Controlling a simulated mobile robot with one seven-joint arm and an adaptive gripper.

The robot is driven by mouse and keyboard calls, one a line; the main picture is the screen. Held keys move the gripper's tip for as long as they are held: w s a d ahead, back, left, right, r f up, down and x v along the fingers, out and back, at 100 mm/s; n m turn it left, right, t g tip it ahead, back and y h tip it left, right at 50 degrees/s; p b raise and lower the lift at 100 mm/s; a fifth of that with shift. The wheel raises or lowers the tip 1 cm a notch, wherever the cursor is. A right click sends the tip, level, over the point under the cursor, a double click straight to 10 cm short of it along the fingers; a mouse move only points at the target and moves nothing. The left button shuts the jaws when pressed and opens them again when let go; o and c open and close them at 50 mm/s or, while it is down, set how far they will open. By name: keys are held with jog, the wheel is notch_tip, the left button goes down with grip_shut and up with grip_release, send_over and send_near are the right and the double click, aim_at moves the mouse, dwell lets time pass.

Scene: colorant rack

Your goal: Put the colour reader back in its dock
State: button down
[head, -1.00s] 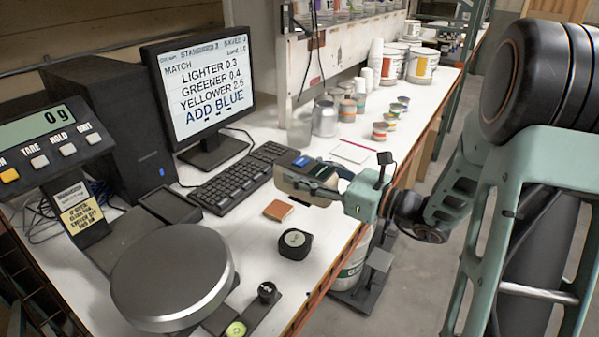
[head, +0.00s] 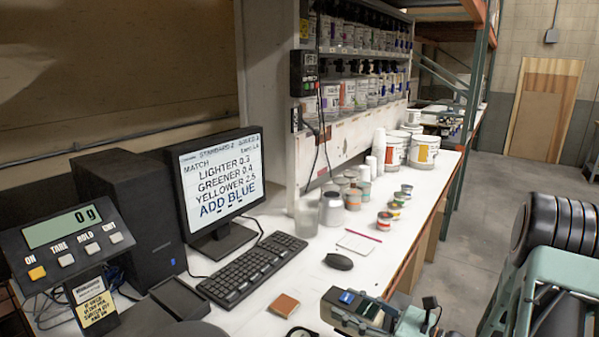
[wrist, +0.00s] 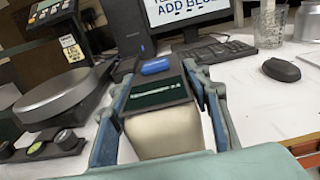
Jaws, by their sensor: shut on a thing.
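The colour reader (head: 350,311) is a block with a dark top, a blue patch and a pale body. My gripper (head: 362,316) is shut on it above the bench's front edge. In the wrist view the reader (wrist: 158,98) sits between the two blue-grey fingers of my gripper (wrist: 160,82), its dark end pointing away toward the monitor and keyboard. A dark, low tray-like holder (head: 178,300) lies left of the keyboard; I cannot tell whether it is the dock. The reader is apart from it.
A keyboard (head: 252,270), a mouse (head: 338,262) and a brown square (head: 284,305) lie on the white bench. The monitor (head: 219,185) and scale display (head: 75,235) stand left. Small paint pots (head: 384,220) are farther back. A scale pan (wrist: 62,97) shows in the wrist view.

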jog(key=shift+s+d+f+p, duration=0.6)
jog(key=shift+s+d+f, duration=0.15)
jog(key=shift+d+f, duration=0.15)
jog(key=m+t+h, duration=0.1)
jog(key=t, duration=0.1)
jog(key=m+t+h, duration=0.1)
jog(key=shift+w+a+r+m+h, duration=0.15)
jog(key=shift+w+a+m+h, duration=0.1)
jog(key=shift+a+m+h, duration=0.05)
jog(key=m+h, duration=0.1)
jog(key=t+h, duration=0.1)
jog(key=m+t+h, duration=0.1)
jog(key=shift+s+d+f+m, duration=0.25)
jog(key=shift+f+m, duration=0.05)
jog(key=shift+t+h, duration=0.3)
jog(key=shift+d, duration=0.15)
